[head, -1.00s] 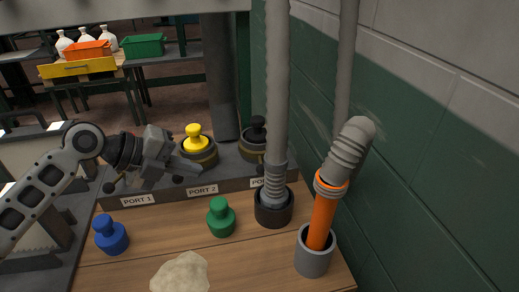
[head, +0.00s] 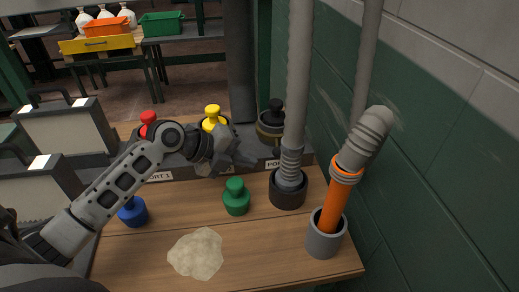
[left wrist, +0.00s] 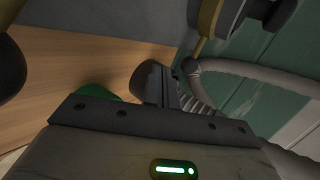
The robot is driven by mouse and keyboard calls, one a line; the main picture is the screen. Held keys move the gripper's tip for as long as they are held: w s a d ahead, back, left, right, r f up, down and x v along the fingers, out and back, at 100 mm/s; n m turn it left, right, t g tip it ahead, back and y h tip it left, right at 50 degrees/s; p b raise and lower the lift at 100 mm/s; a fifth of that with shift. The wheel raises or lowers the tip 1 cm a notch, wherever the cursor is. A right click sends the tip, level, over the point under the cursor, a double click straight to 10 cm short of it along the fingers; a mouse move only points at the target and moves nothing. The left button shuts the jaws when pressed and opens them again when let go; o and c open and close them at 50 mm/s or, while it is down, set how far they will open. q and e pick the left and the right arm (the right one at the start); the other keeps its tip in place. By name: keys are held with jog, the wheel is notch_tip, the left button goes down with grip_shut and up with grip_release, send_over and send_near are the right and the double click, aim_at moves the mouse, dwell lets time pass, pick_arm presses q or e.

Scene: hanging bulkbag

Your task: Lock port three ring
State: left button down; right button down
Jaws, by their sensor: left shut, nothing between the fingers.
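Port three is at the back right of the bench, with a black plug (head: 274,110) upright in its dark and brass ring (head: 267,131). Its label is partly covered by my left gripper (head: 250,162). That gripper is shut and empty, in front of the ports between port two and port three, apart from the ring as far as I can tell. In the left wrist view a brass and dark round part (left wrist: 212,18), likely the port three ring, shows at the top right. The shut fingers (left wrist: 152,84) point toward the grey hose. My right gripper is out of view.
A grey hose (head: 296,90) stands in a dark socket (head: 288,194) right of the gripper. An orange-banded hose (head: 333,205) stands in a grey cup. Yellow (head: 212,115) and red (head: 148,120) plugs are at the other ports. Green (head: 236,197) and blue (head: 132,212) plugs stand in front.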

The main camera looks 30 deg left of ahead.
aim_at(277, 147)
pick_arm(q)
jog(key=shift+w+d+r+p, duration=0.2)
jog(key=shift+w+d+r, duration=0.05)
jog(key=shift+w+d, duration=0.25)
jog(key=shift+w+d+r+p, duration=0.15)
jog(key=shift+w+d+r, duration=0.15)
jog(key=shift+w, duration=0.2)
jog(key=shift+w+d, duration=0.2)
jog(key=shift+d, duration=0.05)
jog(key=shift+w+d+f, duration=0.1)
jog(key=shift+w, duration=0.05)
